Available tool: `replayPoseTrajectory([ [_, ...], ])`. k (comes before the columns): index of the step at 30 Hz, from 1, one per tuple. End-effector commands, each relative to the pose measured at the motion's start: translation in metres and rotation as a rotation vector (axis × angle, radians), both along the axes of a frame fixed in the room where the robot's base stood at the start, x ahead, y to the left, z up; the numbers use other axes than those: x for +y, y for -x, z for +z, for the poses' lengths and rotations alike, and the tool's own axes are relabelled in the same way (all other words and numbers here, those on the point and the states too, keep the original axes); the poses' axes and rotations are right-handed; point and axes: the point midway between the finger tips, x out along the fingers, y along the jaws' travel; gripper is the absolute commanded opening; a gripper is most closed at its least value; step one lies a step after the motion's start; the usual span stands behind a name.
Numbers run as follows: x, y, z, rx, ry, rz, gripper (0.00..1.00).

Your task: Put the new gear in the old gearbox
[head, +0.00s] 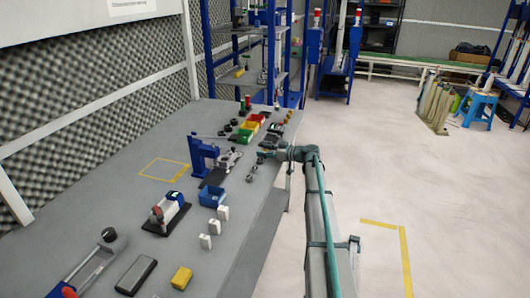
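My gripper (265,155) is over the right edge of the long grey bench, at the end of my greenish arm. It is too small to tell whether its fingers are open or shut. Small dark round parts (250,178) lie on the bench just below and left of it; I cannot tell which, if any, is the new gear. A grey metal unit (228,160) sits on a dark plate beside a blue press, left of my gripper. It may be the old gearbox, but its inside cannot be made out.
Yellow and green bins (250,124) stand farther back. Open floor (400,170) lies to the right.

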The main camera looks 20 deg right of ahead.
Motion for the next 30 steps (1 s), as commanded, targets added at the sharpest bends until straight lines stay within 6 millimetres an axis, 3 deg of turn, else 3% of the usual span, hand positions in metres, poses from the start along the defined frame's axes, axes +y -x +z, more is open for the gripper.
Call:
replayPoseTrajectory([
  [18,0.000,0.000,0.004,0.001,-0.002,0.000,0.56],
  [20,-0.009,0.012,-0.001,-0.001,0.000,-0.004,0.56],
  [30,-0.046,0.065,0.017,0.000,0.000,-0.001,0.56],
])
